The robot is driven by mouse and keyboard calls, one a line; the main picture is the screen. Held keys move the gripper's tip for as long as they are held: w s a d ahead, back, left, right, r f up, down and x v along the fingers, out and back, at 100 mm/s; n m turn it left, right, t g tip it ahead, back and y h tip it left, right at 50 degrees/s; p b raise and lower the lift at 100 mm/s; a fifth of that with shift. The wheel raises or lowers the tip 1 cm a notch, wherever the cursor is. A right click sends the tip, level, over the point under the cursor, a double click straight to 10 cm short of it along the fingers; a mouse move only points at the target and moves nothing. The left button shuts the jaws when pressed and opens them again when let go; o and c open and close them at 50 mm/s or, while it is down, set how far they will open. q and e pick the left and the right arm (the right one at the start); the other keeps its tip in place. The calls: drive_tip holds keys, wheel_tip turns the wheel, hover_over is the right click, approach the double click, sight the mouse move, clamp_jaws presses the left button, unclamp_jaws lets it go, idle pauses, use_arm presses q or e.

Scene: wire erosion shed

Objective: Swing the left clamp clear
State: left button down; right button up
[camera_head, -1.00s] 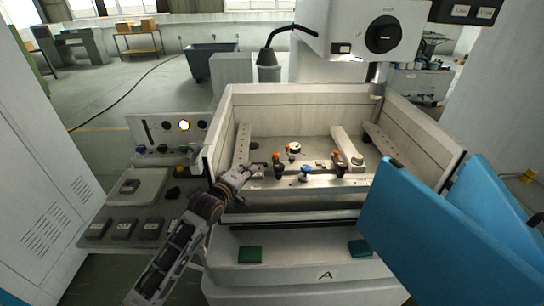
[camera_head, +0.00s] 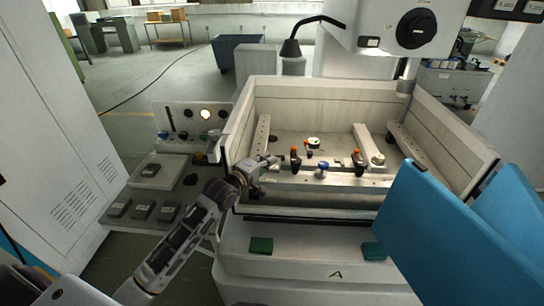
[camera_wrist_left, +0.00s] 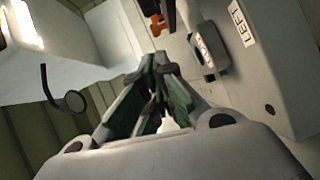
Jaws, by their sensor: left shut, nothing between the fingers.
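The left clamp (camera_head: 295,162) has a black body and an orange top. It stands at the front rail (camera_head: 335,182) of the machine's open tank. My left gripper (camera_head: 268,165) is shut and empty, just left of this clamp, with a small gap showing in the head view. In the left wrist view its green-padded fingers (camera_wrist_left: 155,85) meet at the tips. A white label reading LEFT (camera_wrist_left: 240,20) and a grey oval part (camera_wrist_left: 209,46) lie beyond them, with an orange and black part (camera_wrist_left: 157,22) at the top edge. My right gripper is out of view.
The tank wall (camera_head: 240,125) rises at left. Blue panels (camera_head: 440,235) fill the right front. A control panel (camera_head: 190,120) is at left.

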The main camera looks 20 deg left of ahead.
use_arm(q)
drive_tip(key=shift+p+x, duration=0.5)
drive_tip(key=shift+x, duration=4.3)
drive_tip(key=shift+d, duration=0.1)
drive_tip(key=shift+w+d+p, duration=0.35)
drive_tip(key=shift+w+d, duration=0.05)
drive_tip(key=shift+d, duration=0.05)
drive_tip(key=shift+d+r, duration=0.1)
